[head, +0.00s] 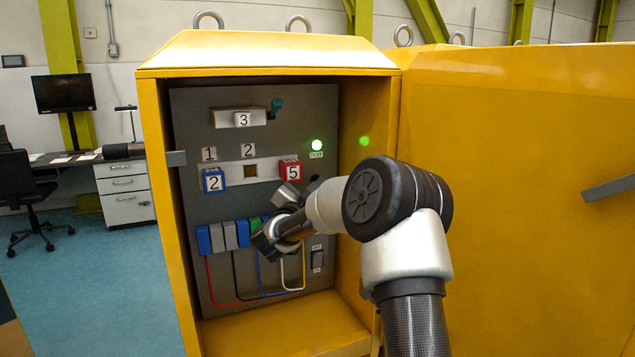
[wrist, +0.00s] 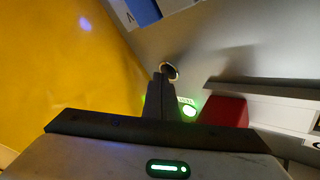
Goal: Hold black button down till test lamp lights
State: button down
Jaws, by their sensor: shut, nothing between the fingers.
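The test lamp (head: 316,145) glows green on the grey panel, above a small label. Its green glow also shows in the wrist view (wrist: 189,110). The black button (wrist: 170,69) is a round dark disc with a pale metal ring, partly hidden by my fingertips. My gripper (wrist: 162,76) is shut and empty, with its tips at the button. I cannot tell how far the button is pressed in. In the head view my arm and wrist cover that part of the panel, and the button cannot be made out clearly.
The yellow cabinet (head: 158,200) surrounds the panel, with its door (head: 510,150) open on the right. A red block (head: 291,170) and a blue block (head: 214,180) sit on the panel. A teal-handled lever (head: 276,107) is above. Coloured wires run below, beside a switch (head: 317,258).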

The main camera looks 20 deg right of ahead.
dwell(0.6)
jog(key=shift+s+b, duration=0.35)
jog(key=shift+s, duration=0.45)
jog(key=shift+s, duration=0.1)
jog(key=s+b, duration=0.1)
jog(key=s, duration=0.3)
jog(key=shift+s+d, duration=0.1)
jog(key=shift+s, duration=0.3)
